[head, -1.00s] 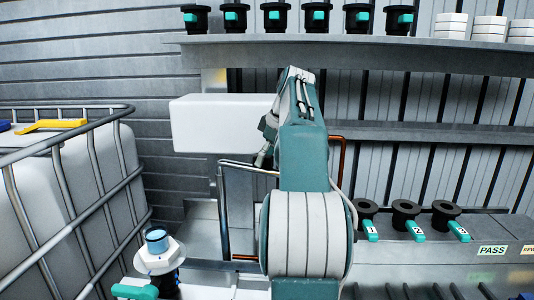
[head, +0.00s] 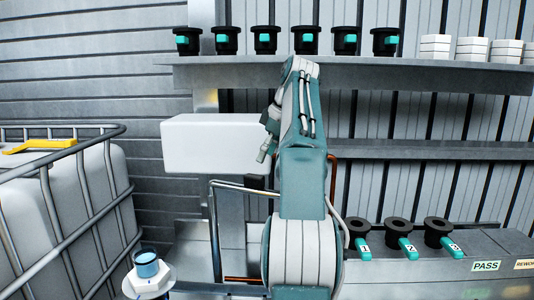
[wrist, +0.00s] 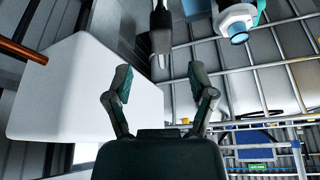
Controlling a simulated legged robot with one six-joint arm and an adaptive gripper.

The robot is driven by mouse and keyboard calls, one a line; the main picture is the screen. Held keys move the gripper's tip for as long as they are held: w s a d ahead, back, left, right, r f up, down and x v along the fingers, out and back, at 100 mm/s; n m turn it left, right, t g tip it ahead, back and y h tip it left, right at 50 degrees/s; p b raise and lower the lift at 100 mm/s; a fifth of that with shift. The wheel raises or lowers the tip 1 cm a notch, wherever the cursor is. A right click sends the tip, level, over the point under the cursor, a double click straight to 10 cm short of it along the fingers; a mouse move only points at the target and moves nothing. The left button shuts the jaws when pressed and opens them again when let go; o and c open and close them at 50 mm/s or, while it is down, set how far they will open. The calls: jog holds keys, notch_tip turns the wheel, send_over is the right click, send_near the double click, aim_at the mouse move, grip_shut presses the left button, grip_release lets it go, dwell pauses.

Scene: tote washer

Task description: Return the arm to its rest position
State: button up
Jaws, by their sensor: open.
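My arm stands folded upright in the middle of the head view, in front of the shelves. My gripper (wrist: 160,85) shows in the wrist view with its two dark fingers spread apart. Nothing is between the fingertips. In the head view the gripper itself is mostly hidden behind the arm. A white box-shaped tank (head: 212,143) is left of the arm, and it also fills the left of the wrist view (wrist: 70,90). A white fitting with a blue cap (head: 147,266) stands at the lower left, apart from the gripper.
A caged white container (head: 75,200) with a yellow handle on top (head: 40,145) is at the left. Several black fittings and white caps line the upper shelf (head: 340,75). Three numbered black valves (head: 400,235) stand on the right bench beside a PASS label (head: 486,265). Copper pipe runs near the arm.

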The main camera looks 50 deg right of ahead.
dwell(0.3)
jog(key=shift+w+a, duration=0.25)
jog(key=shift+a, duration=0.05)
jog(key=w+a+f+m, duration=0.1)
jog(key=w+a+f, duration=0.15)
jog(key=a, duration=0.95)
jog(key=w+a+f+m, duration=0.1)
jog(key=a+f, duration=0.2)
jog(key=a, duration=0.9)
jog(key=s+a+f, duration=0.6)
jog(key=a+f, duration=0.2)
jog(key=f, duration=0.1)
jog(key=s+a+f+t+h, duration=0.1)
jog(key=s+a+f, duration=0.6)
jog(key=f, duration=0.3)
jog(key=shift+s+a+m, duration=0.15)
jog(key=shift+a+m, duration=0.15)
jog(key=shift+a, duration=0.25)
